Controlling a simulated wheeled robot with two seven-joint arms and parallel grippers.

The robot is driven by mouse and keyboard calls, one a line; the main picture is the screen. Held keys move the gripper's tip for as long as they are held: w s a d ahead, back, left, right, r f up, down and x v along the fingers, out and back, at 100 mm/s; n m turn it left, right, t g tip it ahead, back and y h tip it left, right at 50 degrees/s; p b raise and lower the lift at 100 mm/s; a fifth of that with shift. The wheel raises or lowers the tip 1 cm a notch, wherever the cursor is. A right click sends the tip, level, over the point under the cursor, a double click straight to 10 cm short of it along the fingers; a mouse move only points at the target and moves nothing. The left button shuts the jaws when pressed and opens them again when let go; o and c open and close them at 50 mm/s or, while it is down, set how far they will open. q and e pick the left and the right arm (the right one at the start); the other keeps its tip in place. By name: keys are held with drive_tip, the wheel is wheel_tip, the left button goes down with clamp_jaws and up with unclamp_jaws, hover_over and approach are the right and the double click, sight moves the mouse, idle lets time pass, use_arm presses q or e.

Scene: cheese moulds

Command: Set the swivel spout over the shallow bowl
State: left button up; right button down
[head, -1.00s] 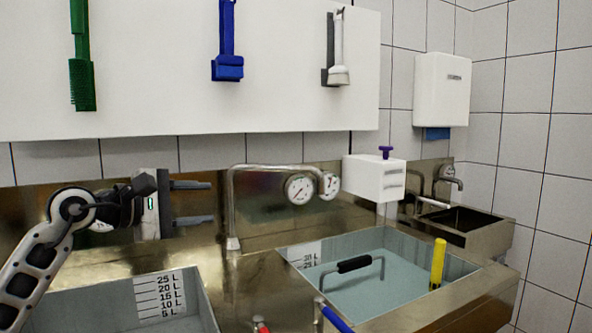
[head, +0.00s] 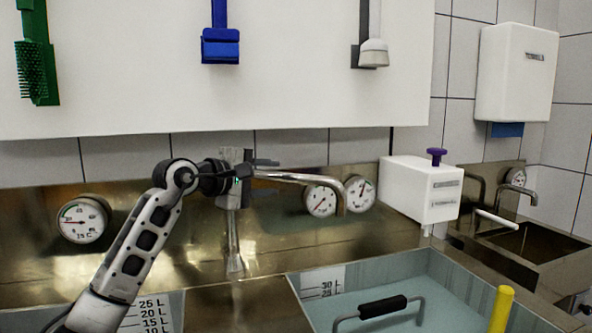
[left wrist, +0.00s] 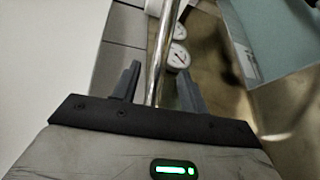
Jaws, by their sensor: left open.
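The swivel spout (head: 300,179) is a bent steel pipe. It rises from a base behind the sinks, runs right, and its end turns down in front of the gauges, on the right basin's side. My left gripper (head: 265,170) is open at the left part of the horizontal run. In the left wrist view the pipe (left wrist: 157,62) passes between the open fingers (left wrist: 158,88); contact is not clear. The right basin (head: 412,264) holds pale liquid; the left basin (head: 172,312) is mostly cut off. I cannot tell which is the shallow bowl. My right gripper is out of view.
A black-handled bar (head: 383,307) and a yellow stick (head: 501,311) stand in the right basin. Dial gauges (head: 322,199) sit behind the spout. A white box with a purple knob (head: 420,188) is to the right. Brushes hang above.

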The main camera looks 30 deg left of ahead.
sight(295, 177)
use_arm(q)
drive_tip(key=p+x, duration=0.2)
drive_tip(key=x, duration=0.6)
drive_tip(key=shift+w+d, duration=0.1)
drive_tip(key=shift+w, duration=0.05)
clamp_jaws()
